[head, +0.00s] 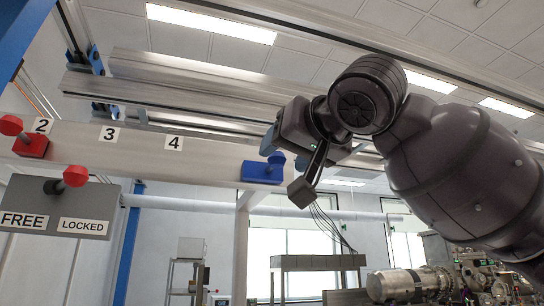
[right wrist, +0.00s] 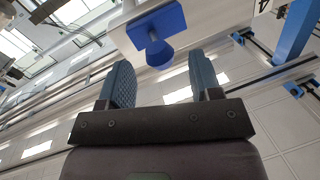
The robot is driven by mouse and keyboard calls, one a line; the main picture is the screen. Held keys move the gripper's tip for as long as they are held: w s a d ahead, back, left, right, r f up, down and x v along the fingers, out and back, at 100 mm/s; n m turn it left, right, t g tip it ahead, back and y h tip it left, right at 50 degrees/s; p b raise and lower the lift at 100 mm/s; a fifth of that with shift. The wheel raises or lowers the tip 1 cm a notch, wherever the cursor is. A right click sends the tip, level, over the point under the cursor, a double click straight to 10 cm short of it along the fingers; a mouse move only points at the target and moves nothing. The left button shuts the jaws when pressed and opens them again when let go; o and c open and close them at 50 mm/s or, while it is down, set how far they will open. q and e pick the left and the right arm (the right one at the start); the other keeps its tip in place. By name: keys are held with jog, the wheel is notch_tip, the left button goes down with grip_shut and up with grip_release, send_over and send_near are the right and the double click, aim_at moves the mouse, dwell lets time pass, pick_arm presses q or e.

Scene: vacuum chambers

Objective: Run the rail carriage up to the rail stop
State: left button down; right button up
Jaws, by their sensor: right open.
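A blue block with a round blue knob, which looks like the rail carriage (head: 262,172), sits on the pale rail (head: 212,160), right of the mark 4. A red block with a red knob, which looks like the rail stop (head: 30,145), sits at the rail's left end, by the mark 2. My right gripper (head: 271,140) is just above the blue block, its fingers partly hidden. In the right wrist view, my right gripper (right wrist: 160,68) is open and empty, with the blue knob (right wrist: 159,54) beyond and between its fingertips. My left gripper is not in view.
A grey plate (head: 58,207) marked FREE and LOCKED hangs below the rail's left end, with a red-knobbed lever (head: 75,177) at LOCKED. Metal beams (head: 185,85) run above the rail. The rail between the red and blue blocks is clear.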

aim_at(271, 163)
jog(key=shift+p+x, duration=0.6)
jog(key=shift+x, duration=1.95)
grip_shut()
